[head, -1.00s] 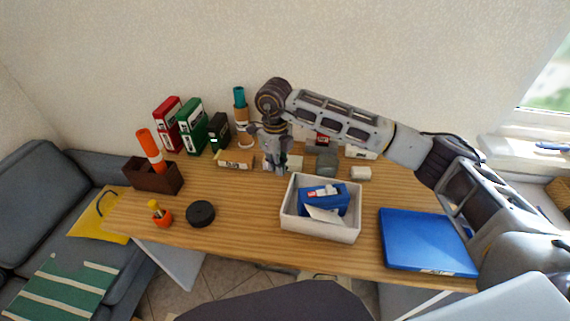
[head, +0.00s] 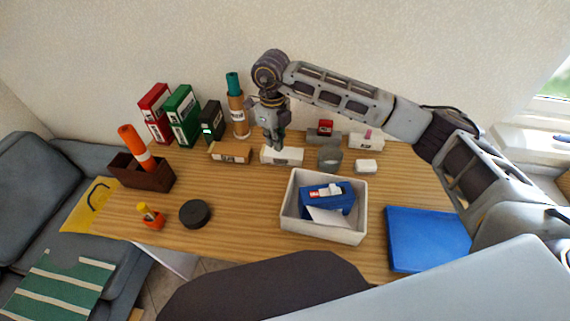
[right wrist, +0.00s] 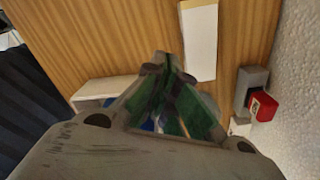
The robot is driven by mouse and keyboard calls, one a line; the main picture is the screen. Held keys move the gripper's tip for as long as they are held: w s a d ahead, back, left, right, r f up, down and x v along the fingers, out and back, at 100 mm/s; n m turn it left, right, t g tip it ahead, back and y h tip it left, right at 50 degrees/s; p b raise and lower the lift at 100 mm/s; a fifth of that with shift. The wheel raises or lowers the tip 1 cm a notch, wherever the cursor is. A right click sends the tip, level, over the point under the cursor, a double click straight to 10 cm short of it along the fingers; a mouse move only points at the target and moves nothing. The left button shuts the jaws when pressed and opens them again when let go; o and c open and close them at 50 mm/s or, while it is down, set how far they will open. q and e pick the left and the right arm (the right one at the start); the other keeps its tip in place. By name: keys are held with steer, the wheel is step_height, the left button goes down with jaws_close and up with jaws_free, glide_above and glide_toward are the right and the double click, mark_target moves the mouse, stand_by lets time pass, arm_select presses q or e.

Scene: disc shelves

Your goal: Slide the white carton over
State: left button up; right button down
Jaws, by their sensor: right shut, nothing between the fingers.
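The white carton (head: 285,156) lies flat on the wooden table, towards the back middle, between a tan box and a grey block. It also shows in the right wrist view (right wrist: 200,44) as a long pale block on the wood. My right gripper (head: 275,146) points down over the carton's back left part in the head view. Its fingers (right wrist: 166,62) are shut and empty, with the tips beside the carton in the wrist view. I cannot tell whether they touch it. My left gripper is not in view.
A tan box (head: 230,152) is left of the carton and a grey block (head: 329,158) right of it. A white bin (head: 292,215) with blue items stands in front. A black disc (head: 195,213) lies left on the table. Binders (head: 184,117) stand at the back left.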

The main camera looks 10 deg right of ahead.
stand_by(0.3)
steer(key=shift+f, duration=0.1)
step_height(320, 180, down, 10)
steer(key=shift+r+p, duration=0.25)
steer(key=shift+p, duration=0.25)
steer(key=shift+s+d+f, duration=0.15)
steer(key=shift+s, duration=0.05)
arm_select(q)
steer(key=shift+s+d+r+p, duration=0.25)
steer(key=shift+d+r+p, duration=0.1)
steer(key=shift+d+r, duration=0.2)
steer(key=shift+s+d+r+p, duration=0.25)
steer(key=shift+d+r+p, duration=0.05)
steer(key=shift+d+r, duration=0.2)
arm_select(e)
steer(key=shift+s+d, duration=1.1)
steer(key=shift+s, duration=0.3)
steer(key=shift+s+d, duration=0.1)
